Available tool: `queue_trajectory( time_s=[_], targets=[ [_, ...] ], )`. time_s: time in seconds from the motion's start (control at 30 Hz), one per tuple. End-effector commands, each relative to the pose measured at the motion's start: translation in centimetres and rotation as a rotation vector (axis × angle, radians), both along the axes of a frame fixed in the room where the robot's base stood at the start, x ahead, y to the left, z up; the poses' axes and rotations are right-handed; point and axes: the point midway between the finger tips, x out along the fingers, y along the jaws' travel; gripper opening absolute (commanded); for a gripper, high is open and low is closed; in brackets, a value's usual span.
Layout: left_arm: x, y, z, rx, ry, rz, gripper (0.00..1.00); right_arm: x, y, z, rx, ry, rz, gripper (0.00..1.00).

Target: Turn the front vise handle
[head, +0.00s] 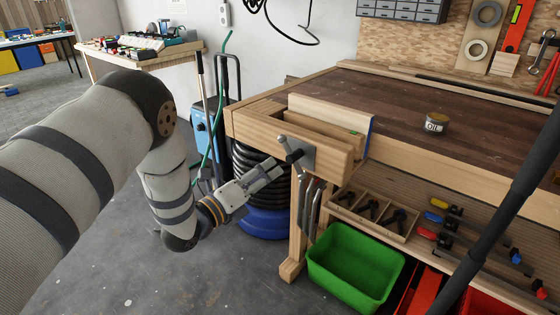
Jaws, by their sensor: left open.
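The front vise (328,150) is a light wooden jaw at the left end of the workbench (400,105). Its metal handle (282,142) is a bar through a dark screw head on a grey plate, tilted and sticking up to the left. My left gripper (276,173) is open, just below and left of the screw head, with its fingers pointing up and right. I see no object between the fingers. I cannot tell whether the fingertips touch the lower part of the handle. My right gripper is not in view.
A green bin (352,265) sits below the vise, beside a wooden tray (375,213) of dark tools. A blue machine with black hose (262,180) stands behind my left gripper. Floor at lower left is clear.

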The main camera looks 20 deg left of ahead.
Motion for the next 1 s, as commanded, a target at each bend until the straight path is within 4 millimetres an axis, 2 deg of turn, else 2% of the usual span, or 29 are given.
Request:
queue_trajectory(
  time_s=[0.2, 0.4, 0.53, 0.77, 0.8, 0.97, 1.0],
  targets=[
    [5.2, -2.0, -0.6, -0.004, 0.006, 0.001, 0.43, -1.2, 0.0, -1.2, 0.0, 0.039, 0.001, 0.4],
    [8.8, -3.3, -0.7, -0.004, 0.011, 0.002, 0.43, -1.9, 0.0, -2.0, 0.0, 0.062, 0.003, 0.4],
    [9.8, -3.6, -0.4, -0.005, 0.01, 0.003, 0.43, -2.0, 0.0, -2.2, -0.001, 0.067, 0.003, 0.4],
    [9.9, -3.7, -0.2, -0.005, 0.009, 0.003, 0.43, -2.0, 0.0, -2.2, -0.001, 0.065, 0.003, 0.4],
    [9.9, -3.7, -0.2, -0.005, 0.009, 0.003, 0.38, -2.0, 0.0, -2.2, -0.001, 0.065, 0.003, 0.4],
    [9.9, -3.7, -0.2, -0.005, 0.009, 0.003, 0.02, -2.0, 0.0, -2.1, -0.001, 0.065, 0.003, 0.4],
    [9.9, -3.7, -0.2, -0.005, 0.009, 0.003, 0.0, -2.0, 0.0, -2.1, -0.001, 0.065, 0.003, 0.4]
  ],
)
